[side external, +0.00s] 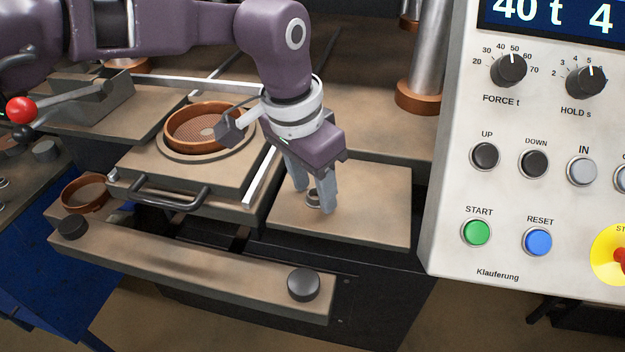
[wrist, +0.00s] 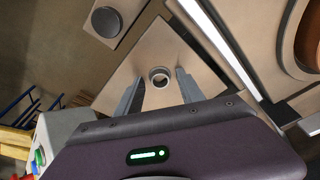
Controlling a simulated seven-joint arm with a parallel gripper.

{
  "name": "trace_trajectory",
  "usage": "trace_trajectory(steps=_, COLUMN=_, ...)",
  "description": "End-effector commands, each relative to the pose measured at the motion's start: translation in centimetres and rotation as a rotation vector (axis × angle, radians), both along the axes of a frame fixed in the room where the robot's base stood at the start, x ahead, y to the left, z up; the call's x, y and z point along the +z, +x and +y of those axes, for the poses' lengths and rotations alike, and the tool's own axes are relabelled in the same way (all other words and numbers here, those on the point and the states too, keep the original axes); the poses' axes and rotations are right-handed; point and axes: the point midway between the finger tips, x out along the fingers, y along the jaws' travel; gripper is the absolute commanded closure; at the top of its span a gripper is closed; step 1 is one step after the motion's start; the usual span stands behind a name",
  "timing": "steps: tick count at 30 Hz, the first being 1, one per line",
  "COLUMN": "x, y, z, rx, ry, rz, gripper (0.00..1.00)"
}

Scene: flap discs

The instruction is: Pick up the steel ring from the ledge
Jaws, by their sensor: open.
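The steel ring (side external: 313,197) lies on the tan ledge (side external: 375,205) to the right of the press drawer. In the wrist view the ring (wrist: 159,75) is a small grey ring with a dark inside, lying on the ledge (wrist: 150,50). My gripper (side external: 316,202) is open and points down over the ledge, with its grey fingers around the ring in the side view. In the wrist view my gripper (wrist: 157,88) has one finger on each side of the ring, with a gap to each. Whether the fingertips touch the ledge I cannot tell.
A brown round mould (side external: 196,128) sits on the sliding plate left of my gripper, behind a dark handle (side external: 160,197). A front bar with black knobs (side external: 304,284) crosses below. The control panel (side external: 455,190) stands close on the right. The ledge's right part is bare.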

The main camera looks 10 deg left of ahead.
Motion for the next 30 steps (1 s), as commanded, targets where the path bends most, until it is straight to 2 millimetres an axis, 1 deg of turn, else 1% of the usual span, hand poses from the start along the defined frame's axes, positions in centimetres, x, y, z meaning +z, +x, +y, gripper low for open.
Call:
trace_trajectory(steps=1, x=0.0, y=0.0, z=0.0, rx=0.0, ry=0.0, rz=0.0, gripper=0.61)
trace_trajectory(steps=7, x=0.0, y=0.0, z=0.0, rx=0.0, ry=0.0, rz=0.0, gripper=1.0)
trace_trajectory(steps=17, x=0.3, y=0.0, z=0.0, rx=0.0, ry=-0.001, rz=-0.002, gripper=1.0)
trace_trajectory(steps=30, x=3.2, y=0.1, z=0.0, rx=0.0, ry=-0.003, rz=-0.002, gripper=1.0)
